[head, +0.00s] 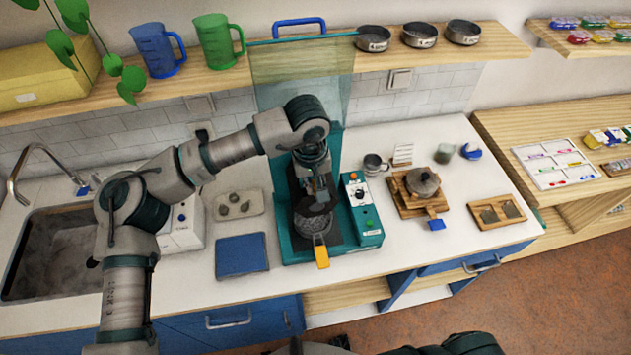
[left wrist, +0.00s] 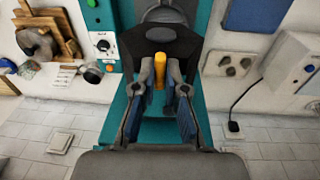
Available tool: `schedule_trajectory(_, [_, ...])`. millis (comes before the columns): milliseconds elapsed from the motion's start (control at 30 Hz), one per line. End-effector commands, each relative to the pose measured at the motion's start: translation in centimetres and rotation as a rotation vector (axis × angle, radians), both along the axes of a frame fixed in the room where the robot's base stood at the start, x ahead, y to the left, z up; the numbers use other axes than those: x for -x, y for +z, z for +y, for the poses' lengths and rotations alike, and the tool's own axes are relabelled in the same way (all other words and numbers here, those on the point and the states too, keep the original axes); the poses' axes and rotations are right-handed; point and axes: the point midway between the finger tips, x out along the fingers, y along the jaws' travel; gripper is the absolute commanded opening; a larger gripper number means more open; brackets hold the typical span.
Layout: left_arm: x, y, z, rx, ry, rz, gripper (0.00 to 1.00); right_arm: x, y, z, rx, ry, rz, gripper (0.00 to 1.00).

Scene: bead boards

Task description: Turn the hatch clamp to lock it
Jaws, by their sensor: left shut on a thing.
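A teal machine (head: 295,245) stands on the counter with a clear hatch panel (head: 300,85) standing upright at its back, a blue handle (head: 300,22) on its top edge. My left gripper (head: 315,190) reaches down into the machine from above. In the left wrist view my left gripper (left wrist: 160,80) is shut on an upright yellow clamp handle (left wrist: 160,68), one finger on each side. My right gripper is not in view.
A control box (head: 361,212) with knobs adjoins the machine's right side. A blue mat (head: 241,256) and a tray of stones (head: 238,205) lie to the left. A wooden board with a pot (head: 424,182) stands to the right. A shelf (head: 200,78) runs above.

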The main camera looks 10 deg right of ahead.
Motion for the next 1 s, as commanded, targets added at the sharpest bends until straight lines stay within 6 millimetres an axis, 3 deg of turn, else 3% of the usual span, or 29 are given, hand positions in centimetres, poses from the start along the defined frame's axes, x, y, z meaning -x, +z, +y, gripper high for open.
schedule_trajectory(233, [0.3, -0.3, 0.0, -0.007, -0.006, 0.01, 0.0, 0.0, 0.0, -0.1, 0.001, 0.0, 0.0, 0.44])
schedule_trajectory(267, [0.3, -0.4, 0.0, -0.007, -0.006, 0.011, 0.19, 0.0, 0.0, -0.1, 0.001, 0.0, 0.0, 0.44])
schedule_trajectory(333, [0.3, -0.3, 0.0, -0.006, -0.006, 0.01, 0.36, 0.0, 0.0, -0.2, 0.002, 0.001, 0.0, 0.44])
schedule_trajectory(733, [0.0, 0.7, -0.2, -0.003, -0.002, 0.003, 0.36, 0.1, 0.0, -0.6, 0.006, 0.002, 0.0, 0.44])
schedule_trajectory(1000, [0.5, 6.2, 0.1, -0.001, -0.001, 0.002, 0.36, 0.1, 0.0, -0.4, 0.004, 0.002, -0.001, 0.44])
